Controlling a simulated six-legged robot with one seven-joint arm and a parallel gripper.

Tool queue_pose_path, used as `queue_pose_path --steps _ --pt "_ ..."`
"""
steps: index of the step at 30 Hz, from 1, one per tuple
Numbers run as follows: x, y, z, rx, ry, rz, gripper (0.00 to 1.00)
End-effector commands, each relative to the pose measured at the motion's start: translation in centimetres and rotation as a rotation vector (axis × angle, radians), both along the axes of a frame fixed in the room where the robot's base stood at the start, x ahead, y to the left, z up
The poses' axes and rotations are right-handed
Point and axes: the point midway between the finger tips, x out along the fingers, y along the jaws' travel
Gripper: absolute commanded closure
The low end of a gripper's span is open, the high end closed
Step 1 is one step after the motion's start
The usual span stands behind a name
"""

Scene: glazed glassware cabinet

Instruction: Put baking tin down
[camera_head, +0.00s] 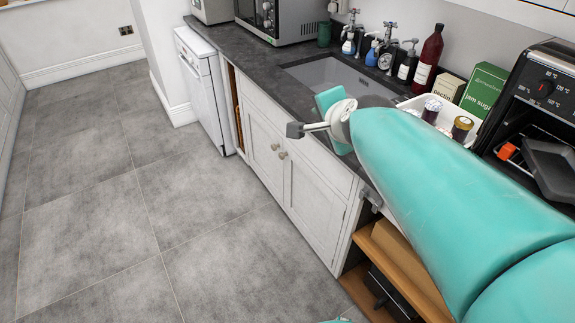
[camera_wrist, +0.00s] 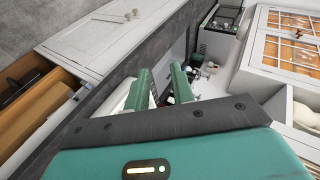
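A dark grey, shallow tray that looks like the baking tin (camera_head: 552,170) is at the open front of the black oven (camera_head: 545,95), at the right edge of the head view. It is cut off by the picture edge, and I cannot tell what bears it. My gripper, partly hidden by my teal arm in the head view, is above the counter by the sink. In the wrist view my gripper (camera_wrist: 161,88) has its two green fingers apart, with nothing visibly held between them. The tin is not clearly seen there.
A white tray (camera_head: 411,103) with jars stands on the dark counter, beside bottles, a green box (camera_head: 484,88) and the sink (camera_head: 335,78). An orange item (camera_head: 507,151) is in the oven. An open wooden shelf (camera_head: 415,268) is below. The tiled floor is clear.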

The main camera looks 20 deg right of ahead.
Motion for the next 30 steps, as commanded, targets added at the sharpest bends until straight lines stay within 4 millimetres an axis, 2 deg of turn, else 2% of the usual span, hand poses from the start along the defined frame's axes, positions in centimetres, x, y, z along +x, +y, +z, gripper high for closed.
queue_pose_path --steps 1,3,6,10,13,30 --pt "-2.3 3.7 -1.0 -0.158 0.089 0.209 0.76" --pt "-5.9 7.0 -2.9 -0.380 0.212 0.479 0.76" --pt "-10.6 9.0 -5.1 -0.641 0.353 0.787 0.76" --pt "-14.2 9.3 -6.5 -0.834 0.462 1.011 0.76" --pt "-15.1 9.2 -6.9 -0.879 0.493 1.064 0.76" --pt "-15.0 9.1 -6.9 -0.876 0.493 1.061 0.76"
